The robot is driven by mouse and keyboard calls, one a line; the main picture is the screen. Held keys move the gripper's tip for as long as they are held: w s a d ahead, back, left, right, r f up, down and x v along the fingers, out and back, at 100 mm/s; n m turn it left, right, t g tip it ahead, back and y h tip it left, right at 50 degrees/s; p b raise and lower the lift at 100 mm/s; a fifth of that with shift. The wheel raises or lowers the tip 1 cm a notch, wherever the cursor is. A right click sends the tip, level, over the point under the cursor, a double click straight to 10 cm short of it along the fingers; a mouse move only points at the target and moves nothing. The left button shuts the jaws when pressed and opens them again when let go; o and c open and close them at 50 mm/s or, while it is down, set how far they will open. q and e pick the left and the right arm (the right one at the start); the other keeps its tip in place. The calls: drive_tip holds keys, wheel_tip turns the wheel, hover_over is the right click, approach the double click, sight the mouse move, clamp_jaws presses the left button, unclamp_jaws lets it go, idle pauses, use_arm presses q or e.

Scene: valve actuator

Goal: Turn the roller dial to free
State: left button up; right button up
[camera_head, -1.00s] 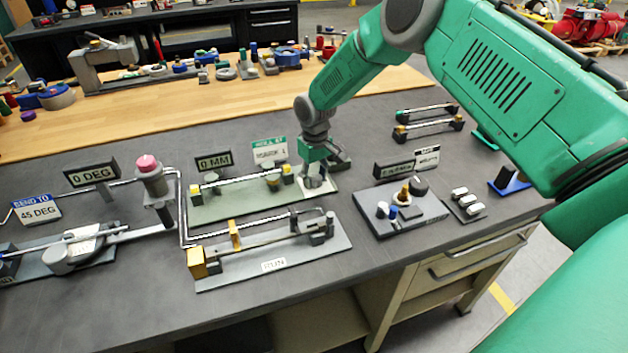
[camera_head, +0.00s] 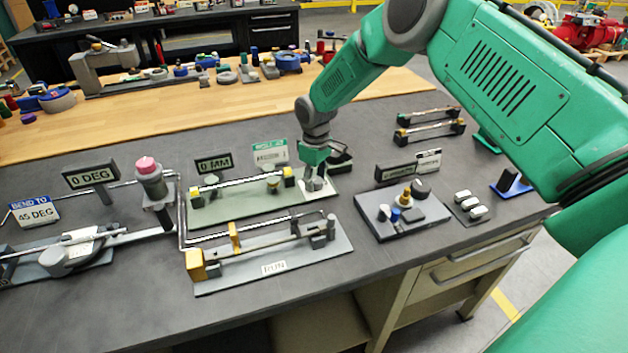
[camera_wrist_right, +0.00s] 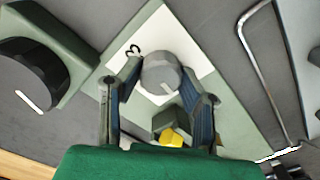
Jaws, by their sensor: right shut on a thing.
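The roller dial (camera_wrist_right: 161,75) is a round grey knob with a light pointer line, on a white plate (camera_wrist_right: 184,30) at the end of the green fixture base (camera_head: 225,210). In the right wrist view, my right gripper (camera_wrist_right: 164,82) has its fingers on both sides of the knob, shut on it. In the head view my right gripper (camera_head: 314,182) points down at the right end of the green fixture and hides most of the dial. A mark like a 2 or 3 shows on the plate; other labels are hidden. My left gripper is not in view.
A black dial (camera_wrist_right: 35,75) on a green block lies close beside the gripper in the wrist view. A yellow-tipped part (camera_wrist_right: 171,138) sits near the fingers. A bent rod fixture (camera_head: 270,262) stands in front, and a grey control panel (camera_head: 401,212) to the right.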

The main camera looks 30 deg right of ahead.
sight(317, 179)
drive_tip(key=shift+s+d, duration=0.1)
drive_tip(key=shift+d, duration=0.05)
drive_tip(key=o, duration=1.1)
drive_tip(key=shift+r, duration=0.35)
wheel_tip(317, 179, up, 11)
drive_tip(key=shift+d+r, duration=0.1)
